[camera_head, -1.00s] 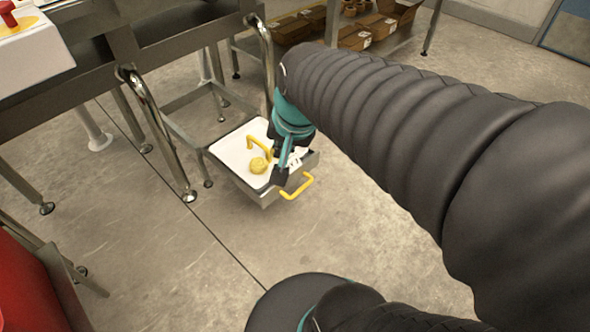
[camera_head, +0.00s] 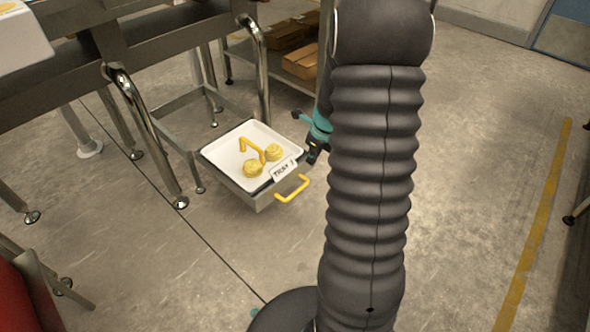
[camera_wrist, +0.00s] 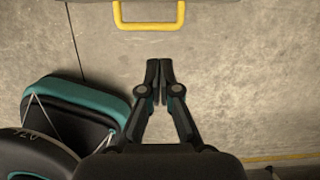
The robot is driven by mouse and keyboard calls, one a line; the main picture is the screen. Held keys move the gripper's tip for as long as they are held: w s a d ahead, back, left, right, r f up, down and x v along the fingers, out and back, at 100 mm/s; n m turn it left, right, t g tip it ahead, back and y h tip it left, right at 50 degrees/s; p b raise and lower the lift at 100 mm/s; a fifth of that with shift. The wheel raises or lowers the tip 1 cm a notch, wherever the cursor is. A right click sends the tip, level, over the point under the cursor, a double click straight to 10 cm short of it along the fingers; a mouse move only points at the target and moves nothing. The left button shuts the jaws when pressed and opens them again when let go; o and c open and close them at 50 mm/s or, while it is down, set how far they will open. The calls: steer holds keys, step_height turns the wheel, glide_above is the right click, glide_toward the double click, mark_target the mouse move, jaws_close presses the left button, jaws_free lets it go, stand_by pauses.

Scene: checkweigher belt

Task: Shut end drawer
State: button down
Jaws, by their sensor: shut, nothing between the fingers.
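The end drawer (camera_head: 262,203) is a low metal drawer under the belt frame, pulled out, with a yellow bar handle (camera_head: 292,188) on its front. My gripper (camera_head: 312,158) is right of the drawer, clear of the handle, partly hidden by my arm. In the wrist view its fingers (camera_wrist: 159,80) are together and empty, with the handle (camera_wrist: 150,26) beyond their tips, not touched.
The belt frame's metal legs (camera_head: 150,135) stand left of and behind the drawer. A shelf with cardboard boxes (camera_head: 300,62) is behind. A red object (camera_head: 30,305) is at the lower left. The floor in front of the drawer is open, with a yellow line (camera_head: 540,215) at right.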

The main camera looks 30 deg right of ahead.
steer(key=w+a+f+b, duration=0.1)
steer(key=w+f+b, duration=0.1)
steer(key=w+f, duration=0.4)
steer(key=shift+a+f+m+b, duration=0.3)
steer(key=shift+a+f+b, duration=0.1)
steer(key=shift+f, duration=1.85)
steer(key=shift+w, duration=0.15)
